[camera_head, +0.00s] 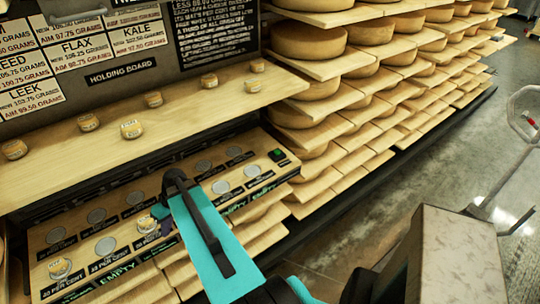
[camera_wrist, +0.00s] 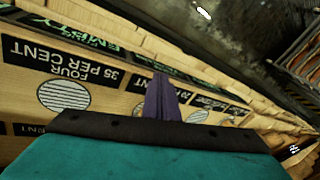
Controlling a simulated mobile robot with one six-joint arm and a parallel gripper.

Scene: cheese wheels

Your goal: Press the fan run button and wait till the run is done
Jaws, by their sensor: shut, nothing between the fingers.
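A small black box with a green button (camera_head: 278,154), which looks like the fan run button, sits at the right far end of the slanted wooden panel (camera_head: 40,238). Its lettering is too small to read. My gripper (camera_head: 164,228) is over the middle of the panel, to the left of the button and apart from it. Its purple fingers (camera_wrist: 163,98) are closed together and empty in the wrist view. My teal arm hides part of the panel in the head view. I cannot make out the button surely in the wrist view.
Racks of large cheese wheels (camera_head: 310,40) stand at right, with a metal-handled cart (camera_head: 522,110) beyond open floor.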

